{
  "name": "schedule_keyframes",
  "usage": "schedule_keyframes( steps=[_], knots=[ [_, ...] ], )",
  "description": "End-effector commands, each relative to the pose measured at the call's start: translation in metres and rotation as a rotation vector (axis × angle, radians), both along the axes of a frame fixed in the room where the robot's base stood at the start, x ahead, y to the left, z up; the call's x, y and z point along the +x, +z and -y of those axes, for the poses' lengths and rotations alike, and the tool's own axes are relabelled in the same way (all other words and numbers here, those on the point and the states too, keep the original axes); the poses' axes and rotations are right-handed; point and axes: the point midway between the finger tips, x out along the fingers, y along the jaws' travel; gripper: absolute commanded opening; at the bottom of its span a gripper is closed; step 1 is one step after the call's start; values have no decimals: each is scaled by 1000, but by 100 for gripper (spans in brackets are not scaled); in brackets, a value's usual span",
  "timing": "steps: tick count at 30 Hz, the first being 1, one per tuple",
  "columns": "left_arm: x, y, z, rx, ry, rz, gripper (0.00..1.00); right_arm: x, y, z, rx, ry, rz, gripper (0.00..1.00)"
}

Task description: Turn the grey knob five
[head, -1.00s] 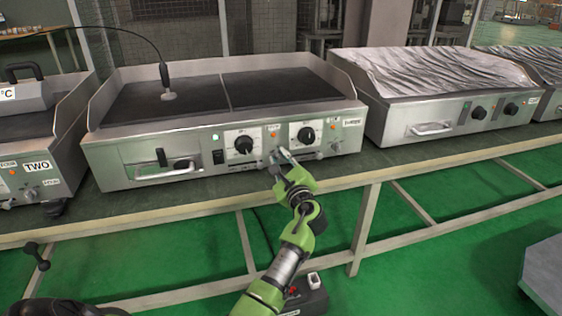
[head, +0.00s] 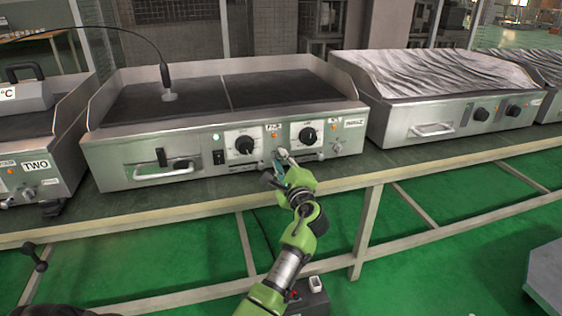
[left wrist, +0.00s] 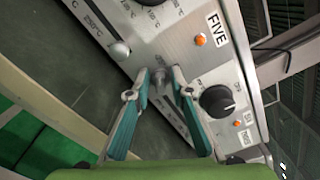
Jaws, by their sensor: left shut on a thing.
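The grey knob five (left wrist: 159,78) is a small metal knob on the steel front panel of a griddle (head: 130,180). In the left wrist view it sits between my fingertips, near an orange light (left wrist: 200,40) and the FIVE label (left wrist: 215,30). My left gripper (left wrist: 161,74), with teal fingers, is shut on this knob. In the head view the left gripper (head: 277,166) reaches up to the lower middle of the panel and partly hides the knob. My right gripper is not in view.
A black dial (left wrist: 217,101) is close to the right finger in the left wrist view. Another small grey knob (left wrist: 119,50) is to the left. A second griddle (head: 400,123) stands to the right on the same bench (head: 430,172). Bench space before the panel is narrow.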

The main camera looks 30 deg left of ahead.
Motion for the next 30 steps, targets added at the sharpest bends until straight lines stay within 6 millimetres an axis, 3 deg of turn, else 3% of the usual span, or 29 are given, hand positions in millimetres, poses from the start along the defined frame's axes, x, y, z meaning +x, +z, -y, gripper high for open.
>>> schedule_keyframes(
  steps=[3,4,5,17,30],
  knots=[
    [0,-2,0,-3,1,-1,0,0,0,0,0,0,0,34],
    [0,-2,0,-3,1,-1,23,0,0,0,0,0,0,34],
    [0,-2,0,-3,1,-1,26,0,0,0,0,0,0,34],
    [-7,-2,9,-3,-1,-1,26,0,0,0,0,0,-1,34],
    [-63,-2,74,-4,-1,-2,26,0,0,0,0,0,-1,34]
  ],
)
